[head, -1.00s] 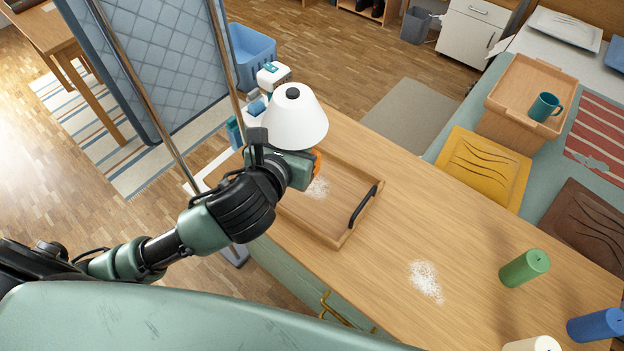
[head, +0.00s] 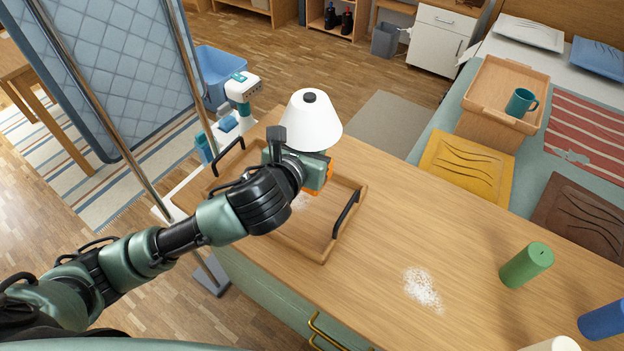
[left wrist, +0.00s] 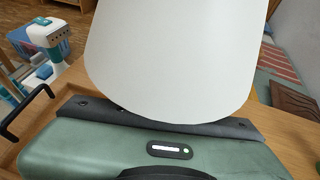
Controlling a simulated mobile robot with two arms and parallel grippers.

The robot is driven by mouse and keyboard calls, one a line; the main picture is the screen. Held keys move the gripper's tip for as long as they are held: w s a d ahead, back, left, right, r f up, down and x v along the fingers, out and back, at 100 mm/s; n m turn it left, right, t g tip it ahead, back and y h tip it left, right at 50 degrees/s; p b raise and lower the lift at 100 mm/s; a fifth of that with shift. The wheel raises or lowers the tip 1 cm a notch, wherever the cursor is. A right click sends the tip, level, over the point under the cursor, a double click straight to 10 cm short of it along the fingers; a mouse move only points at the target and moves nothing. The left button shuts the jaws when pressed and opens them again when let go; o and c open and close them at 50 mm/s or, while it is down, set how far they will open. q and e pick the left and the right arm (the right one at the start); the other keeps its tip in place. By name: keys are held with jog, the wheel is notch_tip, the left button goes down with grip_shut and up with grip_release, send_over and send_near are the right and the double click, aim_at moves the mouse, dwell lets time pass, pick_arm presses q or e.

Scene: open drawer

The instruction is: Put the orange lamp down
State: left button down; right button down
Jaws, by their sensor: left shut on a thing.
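The orange lamp has a white shade (head: 311,121) with a dark cap, and a bit of its orange body (head: 328,172) shows beside my left gripper (head: 312,172). The gripper is shut on the lamp, which stands upright over the wooden tray (head: 318,251). I cannot tell whether the lamp's base touches the tray, as the gripper hides it. In the left wrist view the white shade (left wrist: 175,55) fills the upper middle, just beyond the green gripper body. My right gripper is not in view.
The tray has black handles (head: 345,211) and sits on the wooden dresser top (head: 400,210). White powder (head: 422,288) lies on the top. A white and teal device (head: 241,88) stands behind.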

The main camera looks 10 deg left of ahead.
pick_arm(q)
notch_tip(320, 180, down, 10)
jog(key=shift+r+b, duration=0.1)
jog(key=shift+b, duration=0.75)
jog(key=c, duration=1.3)
grip_release()
jog(key=shift+f, duration=0.2)
jog(key=shift+r, duration=0.1)
jog(key=v, duration=1.2)
jog(key=shift+p, duration=0.35)
